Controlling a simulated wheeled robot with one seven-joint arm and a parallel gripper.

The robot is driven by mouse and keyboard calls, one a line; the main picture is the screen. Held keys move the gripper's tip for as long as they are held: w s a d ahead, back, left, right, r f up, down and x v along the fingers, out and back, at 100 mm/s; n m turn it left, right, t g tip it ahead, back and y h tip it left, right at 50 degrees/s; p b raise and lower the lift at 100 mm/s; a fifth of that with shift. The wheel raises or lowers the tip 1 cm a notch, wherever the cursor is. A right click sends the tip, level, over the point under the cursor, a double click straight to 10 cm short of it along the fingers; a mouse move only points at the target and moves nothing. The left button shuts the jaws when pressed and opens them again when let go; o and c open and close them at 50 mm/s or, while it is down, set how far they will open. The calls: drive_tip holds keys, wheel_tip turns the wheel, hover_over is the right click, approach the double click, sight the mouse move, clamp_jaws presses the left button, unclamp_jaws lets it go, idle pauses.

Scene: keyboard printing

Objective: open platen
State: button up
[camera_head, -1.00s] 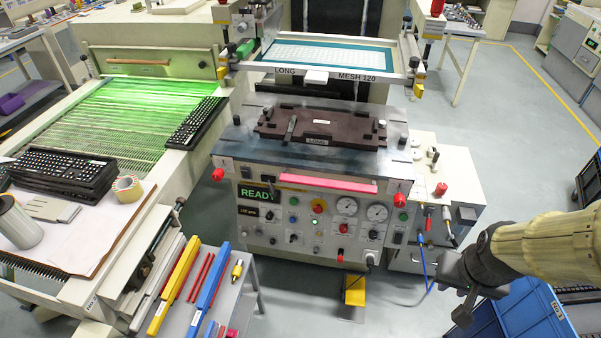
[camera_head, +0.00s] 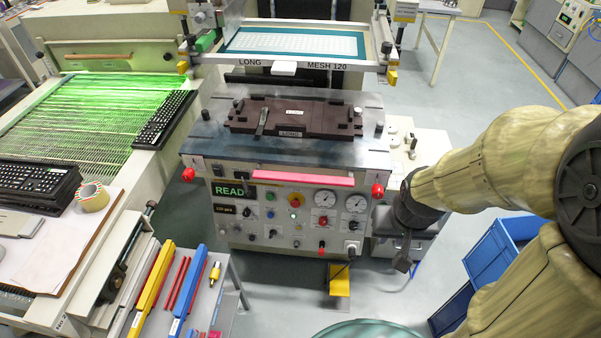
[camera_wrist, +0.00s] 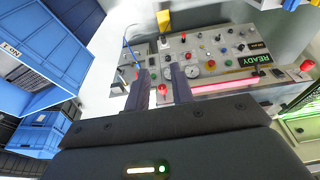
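The printing machine's dark brown platen (camera_head: 310,118), labelled LONG, lies flat on the grey machine bed (camera_head: 215,150), with a small lever (camera_head: 262,122) on its left part. Above and behind it, a teal-bordered screen frame (camera_head: 235,42) marked MESH 120 is raised. A pink-red bar (camera_head: 290,178) runs along the bed's front edge; it also shows in the wrist view (camera_wrist: 222,85). My gripper (camera_head: 403,264) is low, right of the control panel, touching nothing that I can see. In the wrist view its two fingers (camera_wrist: 159,73) stand apart with nothing between them.
The front panel (camera_head: 290,215) has a READY display, gauges, and red knobs at both corners (camera_head: 377,190). A white side cabinet (camera_head: 432,145) stands close to my arm. Blue crates (camera_head: 495,255) are at lower right. A drying conveyor with keyboards (camera_head: 165,120) is at left.

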sight(302, 174)
drive_tip(key=w+a+f+n+t+b, duration=0.3)
drive_tip(key=w+f+n+t+b, duration=0.25)
drive_tip(key=w+f, duration=0.65)
drive_tip(key=w+a+f+n+t+b, duration=0.5)
drive_tip(key=w+f, duration=0.5)
drive_tip(key=w, duration=0.4)
drive_tip(key=s+a+f+n+t+y+b, duration=0.2)
drive_tip(key=a+f+n+t+y+b, duration=0.2)
drive_tip(key=n, duration=0.8)
drive_tip(key=a+f+t+y, duration=0.1)
drive_tip(key=a+f+y, duration=0.1)
drive_tip(key=a+y, duration=0.1)
drive_tip(key=shift+s+a+n+t+y, duration=0.3)
drive_tip(key=shift+s+a+n+t, duration=0.05)
drive_tip(key=shift+s+a, duration=0.05)
drive_tip(key=p+x, duration=0.1)
drive_tip(key=x, duration=1.6)
drive_tip(key=shift+w+f, duration=0.1)
drive_tip(key=shift+w, duration=0.1)
